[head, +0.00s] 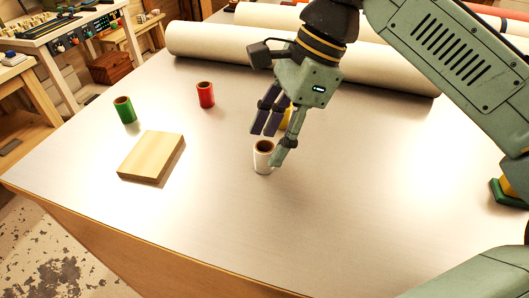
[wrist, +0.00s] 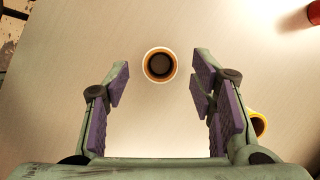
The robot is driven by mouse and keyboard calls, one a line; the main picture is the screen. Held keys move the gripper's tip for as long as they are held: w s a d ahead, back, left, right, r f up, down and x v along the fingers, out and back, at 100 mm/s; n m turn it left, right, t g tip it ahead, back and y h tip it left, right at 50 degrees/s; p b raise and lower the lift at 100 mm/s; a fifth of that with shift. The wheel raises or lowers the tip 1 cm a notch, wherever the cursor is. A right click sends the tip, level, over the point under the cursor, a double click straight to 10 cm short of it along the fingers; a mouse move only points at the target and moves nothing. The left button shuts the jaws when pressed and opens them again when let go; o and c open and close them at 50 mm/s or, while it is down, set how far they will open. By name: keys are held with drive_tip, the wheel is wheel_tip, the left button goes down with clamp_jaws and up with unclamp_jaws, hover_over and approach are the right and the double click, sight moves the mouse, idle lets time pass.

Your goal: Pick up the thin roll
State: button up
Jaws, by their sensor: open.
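Several small upright rolls with brown cores stand on the table. A white or silvery roll (head: 264,160) stands below my gripper (head: 271,143), near its fingertips. In the wrist view this roll (wrist: 160,64) shows from above, centred left to right between the fingers and just ahead of the tips of my gripper (wrist: 160,84). The jaws are open, with nothing between the pads. A yellow roll (head: 286,118) is partly hidden behind my gripper; it also shows beside the right finger in the wrist view (wrist: 259,124). I cannot tell which roll is the thin one.
A red roll (head: 206,95) and a green roll (head: 124,110) stand towards the left. A flat wooden block (head: 152,156) lies in front of them. Long white rolls (head: 225,45) lie across the back of the table (head: 215,225). The front of the table is clear.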

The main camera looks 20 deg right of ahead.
sight(257, 166)
drive_tip(key=x, duration=0.3)
drive_tip(key=shift+a+f, duration=0.15)
drive_tip(key=shift+f, duration=0.05)
drive_tip(key=c, duration=1)
